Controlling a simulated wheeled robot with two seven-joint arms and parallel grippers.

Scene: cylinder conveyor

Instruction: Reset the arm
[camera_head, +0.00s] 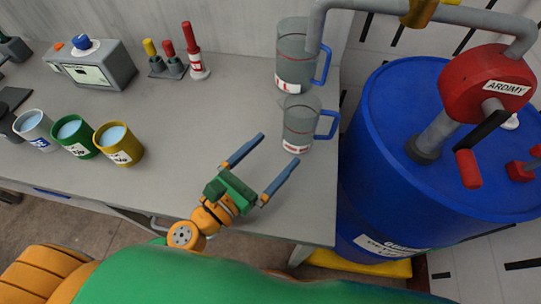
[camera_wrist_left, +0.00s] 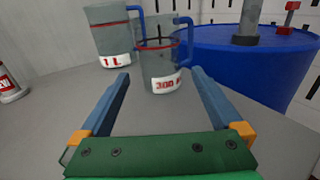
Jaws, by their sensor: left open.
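My left gripper (camera_head: 271,152) reaches over the grey table from the front, its two blue fingers spread wide with nothing between them. In the left wrist view the open fingers (camera_wrist_left: 162,84) point toward a clear jug with a blue handle (camera_wrist_left: 158,62), which stands upright just beyond the fingertips. In the head view this smaller jug (camera_head: 298,122) stands near the table's right edge, apart from the gripper. A larger clear jug (camera_head: 294,58) stands behind it, marked 1 L in the left wrist view (camera_wrist_left: 112,42). My right gripper is not in view.
A blue drum (camera_head: 365,190) with a red pump (camera_head: 485,85) stands right of the table (camera_head: 200,180). Three cups, white (camera_head: 35,128), green (camera_head: 75,136) and yellow (camera_head: 118,144), stand at left. A grey device (camera_head: 95,68) and a red-white bottle (camera_head: 195,62) stand behind.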

